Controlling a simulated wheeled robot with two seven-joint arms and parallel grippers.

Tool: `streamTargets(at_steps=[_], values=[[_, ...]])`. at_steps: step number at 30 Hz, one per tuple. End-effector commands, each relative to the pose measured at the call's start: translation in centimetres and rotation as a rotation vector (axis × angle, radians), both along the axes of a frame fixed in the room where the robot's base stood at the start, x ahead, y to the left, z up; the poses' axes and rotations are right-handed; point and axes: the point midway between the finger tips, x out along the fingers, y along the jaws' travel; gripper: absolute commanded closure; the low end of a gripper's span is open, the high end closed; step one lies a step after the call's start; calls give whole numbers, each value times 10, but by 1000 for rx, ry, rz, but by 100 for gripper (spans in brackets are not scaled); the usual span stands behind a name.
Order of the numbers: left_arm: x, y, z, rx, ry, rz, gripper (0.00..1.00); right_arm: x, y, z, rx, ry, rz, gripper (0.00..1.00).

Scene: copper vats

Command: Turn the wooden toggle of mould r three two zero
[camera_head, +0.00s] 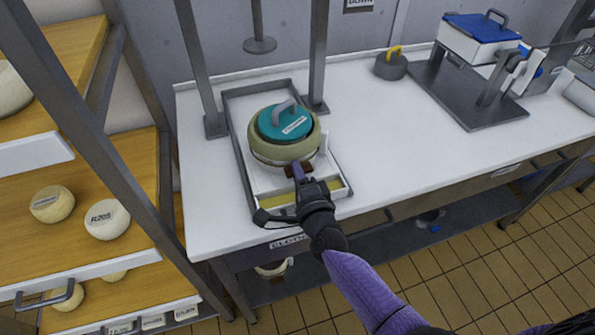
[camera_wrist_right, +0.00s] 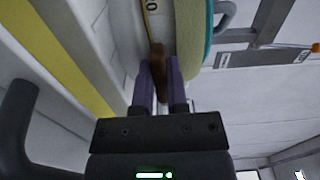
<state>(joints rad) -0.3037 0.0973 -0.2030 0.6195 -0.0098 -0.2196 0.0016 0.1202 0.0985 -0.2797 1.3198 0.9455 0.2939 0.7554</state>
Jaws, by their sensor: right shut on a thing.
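A round pale-green mould (camera_head: 258,149) with a teal lid (camera_head: 285,122) and a grey handle stands in a tray under a press frame. A label shows on the lid, too small to read. The brown wooden toggle (camera_wrist_right: 157,60) is on the mould's front side, between my finger pads in the wrist view. My right gripper (camera_head: 299,172) reaches in from the front and is shut on the toggle; its purple fingers (camera_wrist_right: 159,82) lie on either side of it. In the head view the gripper partly hides the toggle. My left gripper is not in view.
The tray (camera_head: 236,150) has raised edges and a yellow strip at its front. Press posts (camera_head: 318,60) rise behind the mould. Right on the white table are a grey weight (camera_head: 391,66) and a blue-lidded box (camera_head: 480,36). A cheese shelf (camera_head: 60,160) stands left.

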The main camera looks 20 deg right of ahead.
Motion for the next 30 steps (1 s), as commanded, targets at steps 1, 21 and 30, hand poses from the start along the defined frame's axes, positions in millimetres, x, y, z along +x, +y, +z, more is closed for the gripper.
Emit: streamTargets(at_steps=[1,21,30], values=[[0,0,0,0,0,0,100,0,0,0,-2,-1,-1,100],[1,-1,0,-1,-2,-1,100,0,0,0,0,0,0,47],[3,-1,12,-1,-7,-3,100,-46,-2,1,-1,3,0,47]])
